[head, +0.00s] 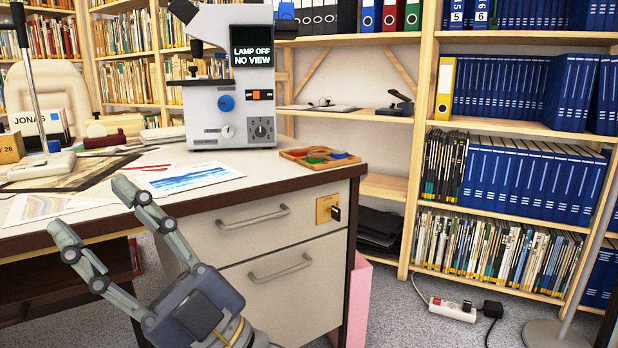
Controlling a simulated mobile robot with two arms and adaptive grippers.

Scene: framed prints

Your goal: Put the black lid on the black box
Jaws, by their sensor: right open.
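A low black object (380,226) stands beside the desk at the bottom of the shelf, partly hidden by the desk's right side. It may be the black box, with a flat dark top, but I cannot tell whether a separate lid is there. No other black box or lid is clear to me. My right gripper (91,207) is open and empty in front of the desk's front edge, at lower left, far to the left of the black object. Its two fingers are spread apart. My left gripper is not in view.
The desk (250,180) carries a grey device with a screen (228,85), a watercolour print (190,177) and a tray of coloured pieces (320,157). A pink bin (358,300) stands beside its drawers. Bookshelves line the back; carpet (400,320) is open at front right.

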